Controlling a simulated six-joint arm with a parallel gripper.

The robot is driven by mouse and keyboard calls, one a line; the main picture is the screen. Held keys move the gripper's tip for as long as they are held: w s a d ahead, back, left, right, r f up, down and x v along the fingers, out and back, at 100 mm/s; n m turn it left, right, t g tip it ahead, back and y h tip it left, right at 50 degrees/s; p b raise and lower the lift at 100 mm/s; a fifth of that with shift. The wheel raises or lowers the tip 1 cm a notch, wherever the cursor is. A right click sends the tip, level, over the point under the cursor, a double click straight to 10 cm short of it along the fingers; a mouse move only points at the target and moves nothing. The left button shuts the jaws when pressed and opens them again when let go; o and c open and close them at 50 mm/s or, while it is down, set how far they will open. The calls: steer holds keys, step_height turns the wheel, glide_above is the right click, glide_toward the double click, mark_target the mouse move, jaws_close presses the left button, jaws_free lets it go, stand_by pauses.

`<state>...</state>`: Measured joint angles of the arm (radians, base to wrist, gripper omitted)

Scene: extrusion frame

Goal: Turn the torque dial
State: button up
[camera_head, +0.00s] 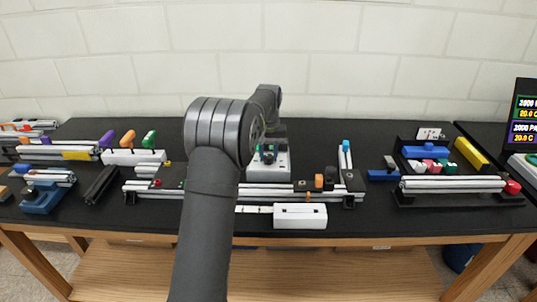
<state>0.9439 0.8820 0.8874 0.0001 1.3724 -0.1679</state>
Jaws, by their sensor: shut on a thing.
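A pale grey box-shaped unit (268,174) stands near the middle of the black bench, just right of my arm. Its dark top part is mostly covered by my gripper (268,154), which points down onto it. The torque dial itself is hidden behind the jaws, or too small to tell apart from them. My gripper is shut on what appears to be this dial. My forearm and elbow hide the bench to the left of the unit.
An aluminium extrusion frame (157,189) runs across the bench in front. An orange-capped part (319,182) and a white box (300,215) lie right of my arm. Coloured-handled tools (128,138) stand left. A tray with coloured blocks (427,165) is at right.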

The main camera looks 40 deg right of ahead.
mark_target(269, 156)
steer(key=shift+n, duration=1.9)
steer(key=o, duration=1)
step_height(269, 156, up, 18)
steer(key=shift+f, duration=0.25)
steer(key=shift+f, duration=0.15)
step_height(269, 156, down, 17)
steer(key=shift+f, duration=0.1)
